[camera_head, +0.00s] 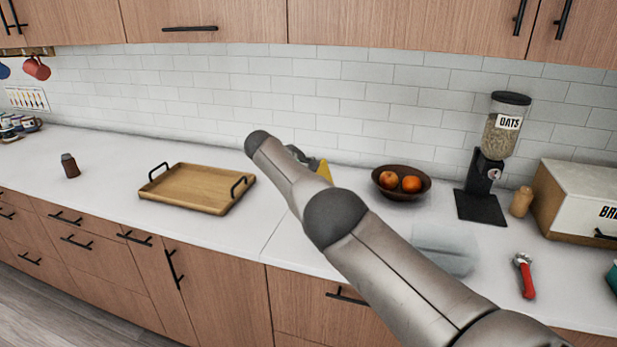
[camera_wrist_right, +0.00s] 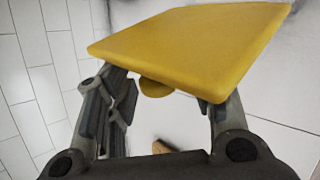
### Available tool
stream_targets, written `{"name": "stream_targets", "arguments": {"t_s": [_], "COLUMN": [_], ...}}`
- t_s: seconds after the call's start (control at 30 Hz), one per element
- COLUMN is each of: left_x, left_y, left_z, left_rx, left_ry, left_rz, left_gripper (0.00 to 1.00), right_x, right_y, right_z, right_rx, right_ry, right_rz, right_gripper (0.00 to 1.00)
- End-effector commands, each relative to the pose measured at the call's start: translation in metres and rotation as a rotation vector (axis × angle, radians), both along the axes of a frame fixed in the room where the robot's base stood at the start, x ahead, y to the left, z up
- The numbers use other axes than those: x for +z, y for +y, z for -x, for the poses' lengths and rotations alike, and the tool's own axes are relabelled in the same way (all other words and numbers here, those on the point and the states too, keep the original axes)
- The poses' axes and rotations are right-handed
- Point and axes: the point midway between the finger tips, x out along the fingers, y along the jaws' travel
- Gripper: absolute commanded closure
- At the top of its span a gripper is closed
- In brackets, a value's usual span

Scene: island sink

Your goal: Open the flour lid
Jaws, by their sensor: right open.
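A yellow square lid (camera_wrist_right: 190,45) fills the upper part of the right wrist view, tilted, with a rounded yellow piece (camera_wrist_right: 155,88) below its edge. A small part of the yellow (camera_head: 324,171) shows behind my right arm in the head view. My right gripper (camera_wrist_right: 165,100) is open, its two fingers spread on either side below the lid; the lid hides the fingertips. I cannot tell whether they touch it. In the head view my arm covers most of the gripper. The flour container's body and any label are not clearly visible. My left gripper is not in view.
A wooden tray (camera_head: 190,187) is left of my arm. A fruit bowl (camera_head: 402,185), an oats dispenser (camera_head: 490,165), a red-handled tool (camera_head: 525,277) and a bread box (camera_head: 578,205) are to the right. A translucent box (camera_head: 446,248) sits beside my arm. The counter left of the tray is mostly clear.

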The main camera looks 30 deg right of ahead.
Motion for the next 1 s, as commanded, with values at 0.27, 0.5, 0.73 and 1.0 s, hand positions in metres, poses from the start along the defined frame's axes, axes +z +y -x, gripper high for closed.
{"name": "stream_targets", "arguments": {"t_s": [0.27, 0.5, 0.73, 1.0], "left_x": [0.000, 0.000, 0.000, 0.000], "left_y": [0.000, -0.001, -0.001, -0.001], "left_z": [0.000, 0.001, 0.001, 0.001], "left_rx": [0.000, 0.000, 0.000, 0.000], "left_ry": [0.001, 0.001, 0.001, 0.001], "left_rz": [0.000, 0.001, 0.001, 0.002], "left_gripper": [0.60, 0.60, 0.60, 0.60], "right_x": [0.006, 0.019, 0.049, 0.076], "right_y": [0.007, 0.020, 0.052, 0.079], "right_z": [0.000, 0.006, 0.015, 0.025], "right_rx": [0.002, 0.002, 0.003, -0.001], "right_ry": [-0.003, -0.002, -0.004, 0.000], "right_rz": [0.001, 0.000, 0.000, -0.001], "right_gripper": [0.51, 0.51, 0.51, 0.51]}}
